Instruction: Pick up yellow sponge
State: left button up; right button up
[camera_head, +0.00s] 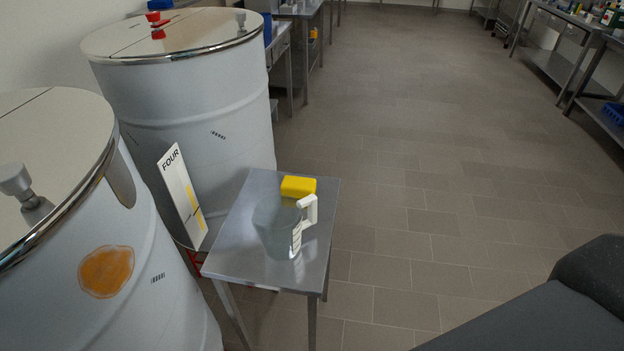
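The yellow sponge (298,187) is a small yellow block lying near the far edge of a small steel table (229,256). A clear measuring jug (277,229) with a white handle stands on the same table, in front of the sponge from this view. The jug's rim and handle come close to the sponge's lower edge; I cannot tell if they touch. Neither of my grippers shows in the head view.
Two large white tanks (196,100) stand to the left, the nearer one (130,305) with an orange stain. A sign reading FOUR (182,196) stands between the tanks and the table. Tiled floor (430,180) is open to the right. Steel benches (560,55) stand at the back right.

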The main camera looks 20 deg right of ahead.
aim_at(298, 187)
jog(key=i+l, duration=0.1)
jog(key=l, duration=0.3)
jog(key=i+l, duration=0.15)
jog(key=l, duration=0.3)
jog(key=i+l, duration=0.1)
jog(key=l, duration=0.3)
jog(key=i+l, duration=0.15)
jog(key=l, duration=0.25)
jog(key=i+l, duration=0.1)
jog(key=l, duration=0.35)
jog(key=i+l, duration=0.1)
jog(key=l, duration=0.3)
jog(key=i+l, duration=0.15)
jog(key=l, duration=0.25)
jog(key=i+l, duration=0.1)
jog(key=l, duration=0.35)
jog(key=u, duration=1.1)
